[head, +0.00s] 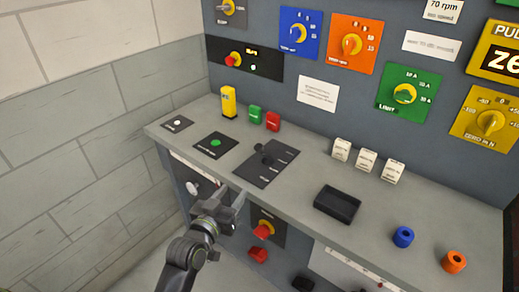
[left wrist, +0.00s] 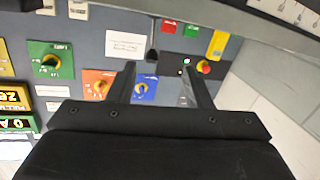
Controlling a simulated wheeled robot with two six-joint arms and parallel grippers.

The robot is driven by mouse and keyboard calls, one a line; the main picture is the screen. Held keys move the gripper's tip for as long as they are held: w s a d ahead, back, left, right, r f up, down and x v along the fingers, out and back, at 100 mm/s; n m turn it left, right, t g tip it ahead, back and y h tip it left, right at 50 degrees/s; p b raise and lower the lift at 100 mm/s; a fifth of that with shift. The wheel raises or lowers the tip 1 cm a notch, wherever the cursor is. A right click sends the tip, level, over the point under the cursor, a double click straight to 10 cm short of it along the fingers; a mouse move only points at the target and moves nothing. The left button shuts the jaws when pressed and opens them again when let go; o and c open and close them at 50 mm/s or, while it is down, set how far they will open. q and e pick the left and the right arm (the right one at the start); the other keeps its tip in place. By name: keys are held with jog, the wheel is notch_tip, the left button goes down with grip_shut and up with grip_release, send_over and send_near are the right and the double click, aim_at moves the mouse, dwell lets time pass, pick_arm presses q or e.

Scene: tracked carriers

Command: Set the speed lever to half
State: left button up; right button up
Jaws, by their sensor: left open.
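The speed lever (head: 259,148) is a dark knobbed stick on a black plate (head: 282,160) with small pale marks, set in the grey desk top. It stands towards the far part of the plate; the marks are too small to read. In the left wrist view a dark stick that looks like the lever (left wrist: 152,52) shows beyond the fingertips, in the gap between them. My left gripper (head: 234,194) is open and empty, in front of the desk's near edge, apart from the lever. It also shows in the left wrist view (left wrist: 160,68). My right gripper is out of view.
Left of the lever plate is a panel with a green button (head: 216,142). Behind stand a yellow block (head: 228,102), a green one (head: 255,114) and a red one (head: 273,121). A black tray (head: 337,205) lies to the right. A red knob (head: 263,231) sticks out of the front below.

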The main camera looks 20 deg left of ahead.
aim_at(257, 151)
pick_arm(q)
jog(key=shift+t, duration=0.3)
jog(key=w+r+p, duration=0.1)
jog(key=w, duration=0.4)
jog(key=w+d+r, duration=0.1)
jog(key=w, duration=0.5)
jog(key=w+d+r+p, duration=0.1)
jog(key=w, duration=0.5)
jog(key=shift+d+r+p, duration=0.25)
jog(key=shift+p, duration=0.05)
grip_shut()
